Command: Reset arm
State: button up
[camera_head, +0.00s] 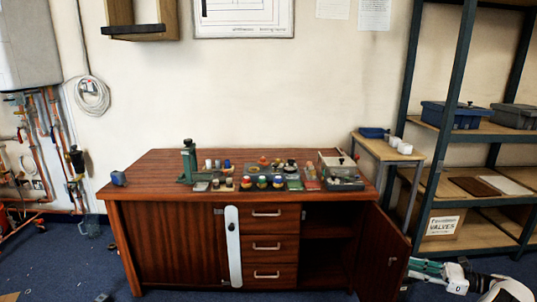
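My arm shows low at the right edge of the picture, with white and dark links. My gripper (426,269) is at its left end, beside the open right door (381,255) of the wooden cabinet (165,240). It is small and partly cut off by the view, so I cannot tell whether its fingers are open or shut. I see nothing clearly held in it. I cannot tell whether it touches the door.
Several small parts and jars cover the middle of the cabinet top, beside a green tool (188,161) and an open box (338,170). A small side table (388,150) and metal shelving (440,130) stand at right. Blue floor (60,265) is mostly clear at left.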

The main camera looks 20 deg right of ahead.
jog(key=w+a+r+n+g+y+b, duration=0.1)
jog(key=w+a+r+n+g+b, duration=0.45)
jog(key=w+a+r, duration=0.75)
jog(key=a+r+n+g+h+b, duration=0.1)
jog(key=a+r+n+g, duration=0.2)
jog(key=a, duration=0.4)
jog(key=w+a+r+n+g+h+b, duration=0.1)
jog(key=a+r+n+g+b, duration=0.15)
jog(key=a, duration=0.35)
jog(key=a+r+n+g+h, duration=0.1)
jog(key=a+r+n+g, duration=0.2)
jog(key=a, duration=0.4)
jog(key=s+a+r+n+g+h+b, duration=0.1)
jog(key=s+a+n+h+b, duration=0.2)
jog(key=s+a, duration=0.5)
jog(key=s+a+r+n+h+b, duration=0.2)
jog(key=s+a+n+b, duration=0.1)
jog(key=s+a, duration=0.45)
jog(key=s+a+f+n+t+h+b, duration=0.15)
jog(key=s+f+n, duration=0.35)
jog(key=s, duration=0.5)
jog(key=s+a+f+n+h+b, duration=0.2)
jog(key=s+f+n+h+b, duration=0.1)
jog(key=s+f, duration=0.55)
notch_tip(320, 180, up, 41)
jog(key=s+t+p, duration=0.1)
jog(key=t+p, duration=0.3)
jog(key=p, duration=3.4)
jog(key=shift+s, duration=0.35)
